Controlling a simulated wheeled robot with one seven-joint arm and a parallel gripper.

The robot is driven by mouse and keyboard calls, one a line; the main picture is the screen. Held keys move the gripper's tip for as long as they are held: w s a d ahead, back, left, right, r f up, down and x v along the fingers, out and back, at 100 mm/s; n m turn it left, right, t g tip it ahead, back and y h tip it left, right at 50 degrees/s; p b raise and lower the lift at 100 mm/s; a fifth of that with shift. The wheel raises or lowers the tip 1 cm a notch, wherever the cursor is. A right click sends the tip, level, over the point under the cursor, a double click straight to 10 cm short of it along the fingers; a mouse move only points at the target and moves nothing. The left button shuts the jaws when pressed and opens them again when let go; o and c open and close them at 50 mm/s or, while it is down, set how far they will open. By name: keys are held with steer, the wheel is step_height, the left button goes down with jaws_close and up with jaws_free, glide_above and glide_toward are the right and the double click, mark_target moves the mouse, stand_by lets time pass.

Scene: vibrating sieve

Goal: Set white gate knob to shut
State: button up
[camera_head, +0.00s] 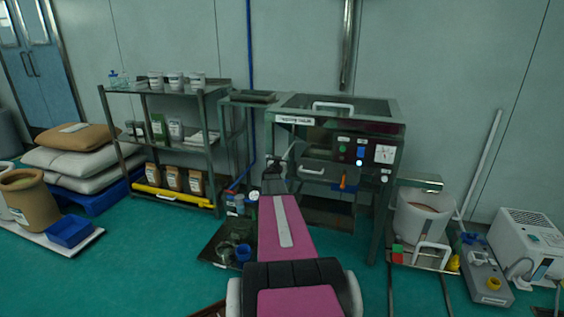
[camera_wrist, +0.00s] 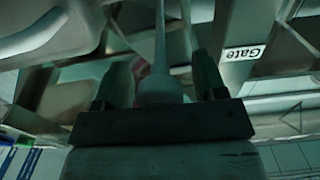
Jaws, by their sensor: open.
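The sieve machine (camera_head: 300,106) stands at the centre back in the head view. My gripper (camera_head: 283,160) is at the left front of its frame, below the top deck. In the wrist view the two fingers of my gripper (camera_wrist: 161,75) are apart. A pale knob on a thin stem (camera_wrist: 158,88), likely the white gate knob, shows between the fingers. I cannot tell whether they touch it. A white "Gate" label (camera_wrist: 243,53) is just right of the fingers. In the head view I cannot make out the gate knob behind my gripper.
A control panel (camera_head: 352,150) with buttons and a dial is right of my gripper. An orange lever (camera_head: 343,181) hangs below it. A large bucket (camera_head: 422,215) stands at the right. A shelf rack (camera_head: 210,140) is at the left. Wide pale surfaces (camera_wrist: 45,35) crowd the upper left wrist view.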

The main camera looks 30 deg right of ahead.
steer(key=v, duration=1)
